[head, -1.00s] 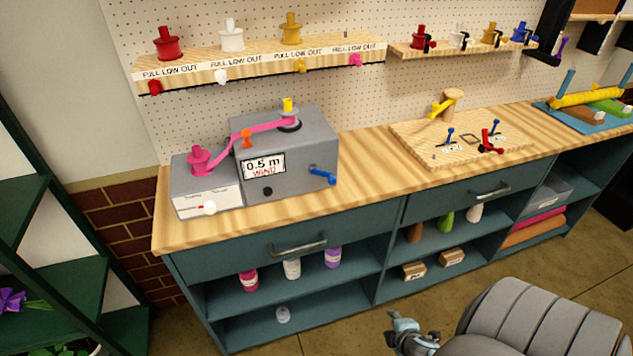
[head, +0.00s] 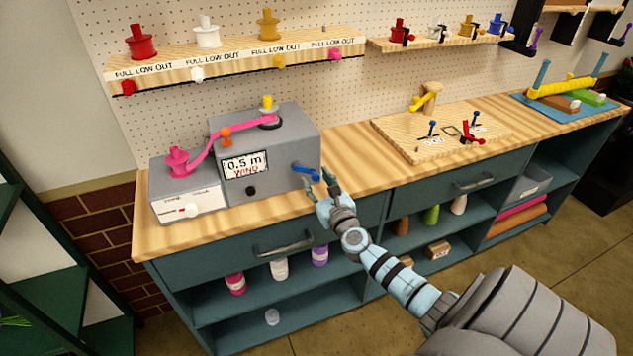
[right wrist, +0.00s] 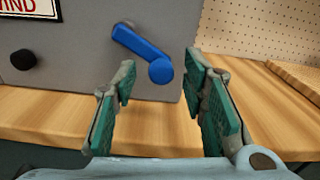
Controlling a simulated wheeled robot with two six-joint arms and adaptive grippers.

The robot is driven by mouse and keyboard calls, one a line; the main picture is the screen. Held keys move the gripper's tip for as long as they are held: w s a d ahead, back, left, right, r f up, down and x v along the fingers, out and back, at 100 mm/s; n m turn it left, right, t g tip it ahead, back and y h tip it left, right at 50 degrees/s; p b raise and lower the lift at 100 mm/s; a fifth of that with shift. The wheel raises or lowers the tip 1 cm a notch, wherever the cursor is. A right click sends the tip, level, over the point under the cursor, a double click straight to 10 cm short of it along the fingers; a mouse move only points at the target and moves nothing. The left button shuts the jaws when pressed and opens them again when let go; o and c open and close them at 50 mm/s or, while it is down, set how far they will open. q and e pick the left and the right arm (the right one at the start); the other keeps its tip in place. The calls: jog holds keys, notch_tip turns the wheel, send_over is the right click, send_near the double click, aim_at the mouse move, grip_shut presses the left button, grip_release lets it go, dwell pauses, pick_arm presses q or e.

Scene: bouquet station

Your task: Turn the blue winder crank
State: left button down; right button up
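The blue winder crank (head: 306,173) sticks out of the front of the grey winder box (head: 285,143), near its right side. In the right wrist view the crank (right wrist: 143,52) slants down to the right and ends in a round blue knob (right wrist: 161,70). My right gripper (head: 318,183) is open, just in front of and below the crank. In the right wrist view the knob lies ahead, between the open green-padded fingers (right wrist: 165,95), with no contact visible. The winder display (head: 245,166) reads "0.5 m WIND". My left gripper is not in view.
A pink ribbon (head: 222,140) runs from a pink spool (head: 178,162) past an orange piece to the box top. A black knob (right wrist: 23,61) sits left of the crank. A wooden board (head: 400,135) with small tools lies to the right, with bare bench between.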

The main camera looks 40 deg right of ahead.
jog(key=shift+w+d, duration=0.2)
jog(key=shift+w, duration=0.25)
grip_shut()
jog(key=shift+f+m, duration=0.1)
jog(key=shift+m, duration=0.2)
